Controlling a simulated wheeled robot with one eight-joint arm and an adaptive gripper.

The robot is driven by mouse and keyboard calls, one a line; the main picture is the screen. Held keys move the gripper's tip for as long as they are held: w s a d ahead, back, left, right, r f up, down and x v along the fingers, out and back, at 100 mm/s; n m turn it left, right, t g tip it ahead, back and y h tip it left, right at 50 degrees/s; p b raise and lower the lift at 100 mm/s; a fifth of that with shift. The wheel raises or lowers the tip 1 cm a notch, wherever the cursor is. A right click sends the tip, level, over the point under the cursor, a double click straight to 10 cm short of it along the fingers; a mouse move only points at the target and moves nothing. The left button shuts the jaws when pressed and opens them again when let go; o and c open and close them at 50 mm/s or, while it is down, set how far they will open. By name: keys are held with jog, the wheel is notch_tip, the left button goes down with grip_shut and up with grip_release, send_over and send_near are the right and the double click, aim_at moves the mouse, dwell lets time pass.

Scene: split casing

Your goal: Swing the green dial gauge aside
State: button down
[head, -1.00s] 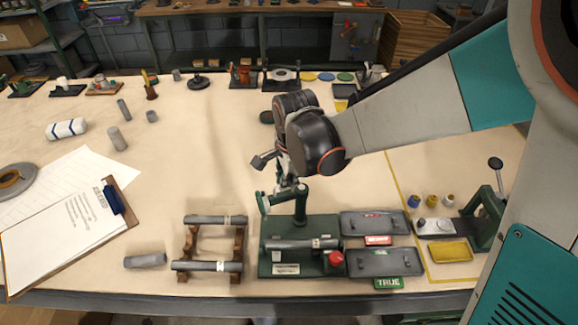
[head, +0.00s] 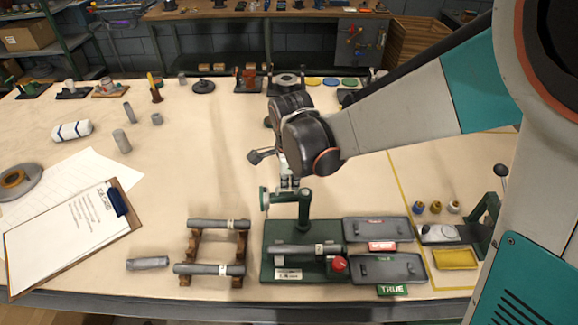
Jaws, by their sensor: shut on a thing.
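The green dial gauge (head: 304,206) stands on a green base plate (head: 270,236). Its post is upright, and its arm reaches left to a round dial (head: 264,200) seen nearly edge-on. A grey cylinder (head: 290,249) lies across the base below it. My gripper (head: 289,184) points down and is shut on the top of the gauge's arm, between the dial and the post. The fingertips are small here, so the exact contact is hard to see.
A rack with grey cylinders (head: 209,269) stands left of the base, and a loose cylinder (head: 148,264) lies beyond it. Two grey trays (head: 378,229) lie close on the right, with a red knob (head: 340,264) at the base's corner. The table behind the gauge is mostly clear.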

jog(key=c, duration=1.7)
grip_release()
